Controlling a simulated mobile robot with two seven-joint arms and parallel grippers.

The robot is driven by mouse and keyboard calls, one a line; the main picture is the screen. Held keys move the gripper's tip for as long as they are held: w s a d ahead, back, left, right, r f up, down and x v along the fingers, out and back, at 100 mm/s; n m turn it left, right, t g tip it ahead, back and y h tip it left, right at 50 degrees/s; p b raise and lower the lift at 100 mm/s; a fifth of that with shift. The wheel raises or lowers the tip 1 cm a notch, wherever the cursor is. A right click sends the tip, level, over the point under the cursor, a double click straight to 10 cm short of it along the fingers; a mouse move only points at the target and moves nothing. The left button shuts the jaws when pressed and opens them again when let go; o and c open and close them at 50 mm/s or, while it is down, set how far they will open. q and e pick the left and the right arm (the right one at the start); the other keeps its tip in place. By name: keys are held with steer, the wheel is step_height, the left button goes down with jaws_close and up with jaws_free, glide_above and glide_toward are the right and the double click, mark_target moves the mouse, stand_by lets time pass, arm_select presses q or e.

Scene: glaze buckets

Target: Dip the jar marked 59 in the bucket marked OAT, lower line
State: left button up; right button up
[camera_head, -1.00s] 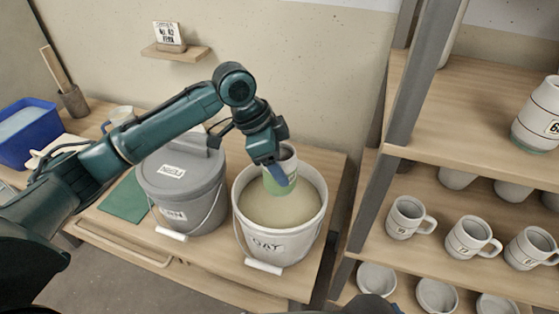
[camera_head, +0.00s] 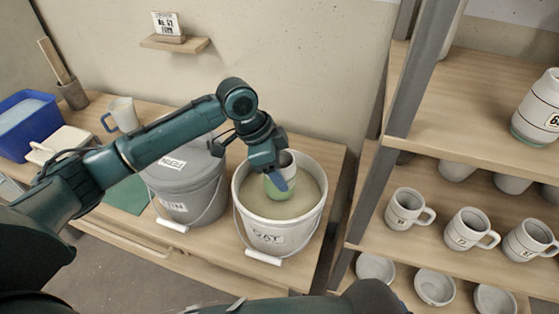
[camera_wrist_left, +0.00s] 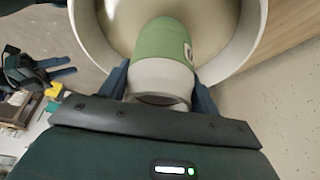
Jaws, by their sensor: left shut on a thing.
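The jar (camera_head: 283,186), white above and green on its lower part, is held upright in my left gripper (camera_head: 277,174). Its mark shows only in part in the left wrist view (camera_wrist_left: 165,45), and I cannot read 59. My left gripper is shut on its pale upper part, a finger on each side. The jar is inside the rim of the white bucket marked OAT (camera_head: 268,238), over tan glaze (camera_head: 296,206). I cannot tell whether its bottom touches the glaze. My right gripper (camera_wrist_left: 62,70) shows small at the left of the left wrist view, fingers apart.
A grey lidded bucket (camera_head: 180,203) stands close left of the OAT bucket. A shelf post (camera_head: 405,100) and shelves of mugs (camera_head: 467,230) stand to the right.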

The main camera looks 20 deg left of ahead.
arm_select(q)
steer(key=shift+f, duration=0.1)
steer(key=shift+f, duration=2.25)
steer(key=shift+p, duration=0.5)
arm_select(e)
steer(key=shift+r, duration=0.45)
stand_by(0.6)
